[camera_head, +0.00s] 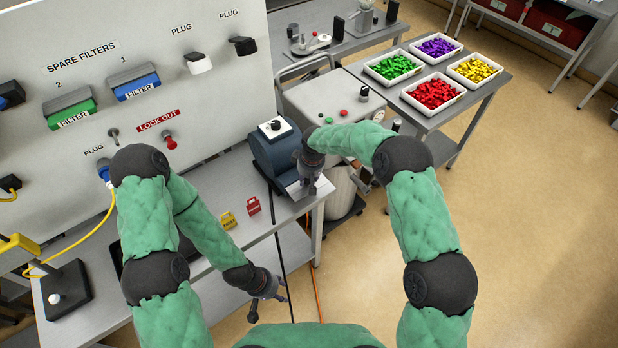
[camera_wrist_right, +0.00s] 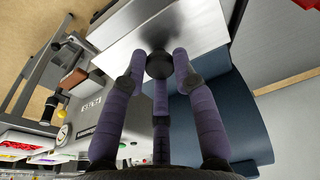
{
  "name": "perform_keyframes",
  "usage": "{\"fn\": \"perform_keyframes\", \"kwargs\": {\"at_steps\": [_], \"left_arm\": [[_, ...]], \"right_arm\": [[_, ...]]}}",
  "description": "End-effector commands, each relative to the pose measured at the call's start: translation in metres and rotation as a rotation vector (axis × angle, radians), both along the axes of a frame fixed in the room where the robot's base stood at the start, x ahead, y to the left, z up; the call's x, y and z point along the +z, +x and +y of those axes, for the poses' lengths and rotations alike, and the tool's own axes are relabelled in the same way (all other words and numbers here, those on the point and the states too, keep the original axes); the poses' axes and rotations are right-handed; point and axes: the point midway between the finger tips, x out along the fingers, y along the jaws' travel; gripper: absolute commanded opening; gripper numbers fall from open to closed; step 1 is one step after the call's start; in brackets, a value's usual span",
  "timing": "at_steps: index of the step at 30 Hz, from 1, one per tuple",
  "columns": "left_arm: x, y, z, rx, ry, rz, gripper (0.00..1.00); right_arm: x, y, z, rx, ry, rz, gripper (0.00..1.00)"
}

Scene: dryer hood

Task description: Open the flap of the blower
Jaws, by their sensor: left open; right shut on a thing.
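The blower (camera_head: 272,152) is a dark blue-grey machine on the right end of the grey bench. Its bright metal flap (camera_head: 297,191) is at its lower front, partly hidden by my right gripper (camera_head: 307,187). In the right wrist view, the fingers of my right gripper (camera_wrist_right: 160,75) are closed on a round black knob (camera_wrist_right: 159,65) against the shiny metal flap (camera_wrist_right: 135,35). The blower's blue body (camera_wrist_right: 240,115) is on the right there. How far the flap stands open is hard to tell. My left gripper (camera_head: 269,302) is open and empty, low in front of the bench.
A red padlock (camera_head: 253,206) and a yellow one (camera_head: 228,221) lie on the bench left of the blower. A dark cable hangs over the bench edge. A control cabinet (camera_head: 325,100) stands behind the blower. Open floor (camera_head: 530,220) lies to the right.

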Motion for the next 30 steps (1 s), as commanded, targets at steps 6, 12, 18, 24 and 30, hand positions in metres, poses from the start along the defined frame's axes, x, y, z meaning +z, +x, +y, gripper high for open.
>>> {"fn": "perform_keyframes", "kwargs": {"at_steps": [6,12,18,24,30], "left_arm": [[0.0019,-0.0001,0.0,0.0,0.0,0.0,0.45],[0.0023,-0.0001,-0.0001,0.0,0.0,0.0,0.45],[0.0023,-0.0001,0.0,0.0,0.0,0.0,0.45],[0.0023,-0.0001,0.0,0.0,0.0,0.0,0.45],[0.0023,-0.0001,0.0,0.0,0.0,0.0,0.45]], "right_arm": [[0.0066,0.0086,0.0051,-0.001,-0.043,0.053,0.0],[0.0072,0.0096,0.0055,-0.002,-0.066,0.084,0.0],[0.007,0.0095,0.0054,-0.002,-0.072,0.093,0.0],[0.0067,0.0093,0.0053,-0.002,-0.072,0.093,0.0],[0.006,0.0083,0.0048,-0.001,-0.074,0.097,0.52]]}}
